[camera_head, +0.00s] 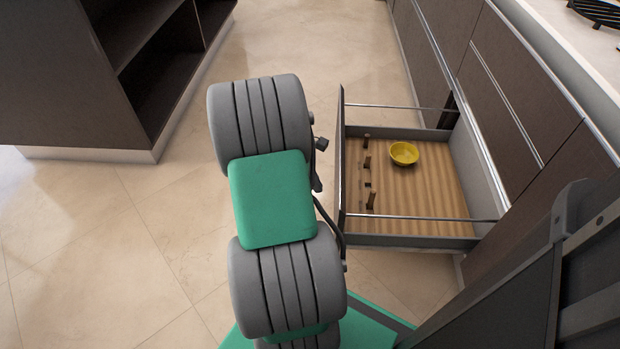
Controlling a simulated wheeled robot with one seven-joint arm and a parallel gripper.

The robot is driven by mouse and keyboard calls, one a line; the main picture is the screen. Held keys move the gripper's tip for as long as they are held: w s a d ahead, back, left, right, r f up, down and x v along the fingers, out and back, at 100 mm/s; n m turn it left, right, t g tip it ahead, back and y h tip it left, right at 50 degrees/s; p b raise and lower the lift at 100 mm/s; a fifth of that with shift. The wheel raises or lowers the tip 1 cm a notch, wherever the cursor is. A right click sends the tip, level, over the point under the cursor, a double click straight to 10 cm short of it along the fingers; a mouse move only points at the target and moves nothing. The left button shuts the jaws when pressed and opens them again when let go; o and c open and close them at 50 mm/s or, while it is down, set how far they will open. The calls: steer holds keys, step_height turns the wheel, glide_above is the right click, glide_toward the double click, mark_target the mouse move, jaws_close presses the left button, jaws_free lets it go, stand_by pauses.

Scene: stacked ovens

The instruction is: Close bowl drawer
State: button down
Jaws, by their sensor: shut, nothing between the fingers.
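The bowl drawer (400,240) is pulled out from the cabinet row on the right. Its front panel (341,165) faces left, and a thin rail runs along each side. A yellow bowl (404,153) sits on the wooden drawer floor, toward the far side. Several short wooden pegs stand near the front panel. My arm, grey with green parts, is just left of the drawer front, with a visible gap at the far end. My gripper does not show; the arm hides whatever is beneath it.
Dark cabinets (500,110) with long metal handles line the right under a pale countertop (575,60). A dark island with open shelves (150,60) stands at the upper left. The tiled floor (160,215) between them is clear.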

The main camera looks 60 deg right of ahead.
steer(key=s, duration=0.1)
steer(key=s+d+b, duration=0.1)
steer(key=s+d+f, duration=0.1)
steer(key=s, duration=0.1)
steer(key=shift+f+b, duration=0.1)
steer(key=shift+b, duration=0.2)
steer(key=shift+s, duration=0.1)
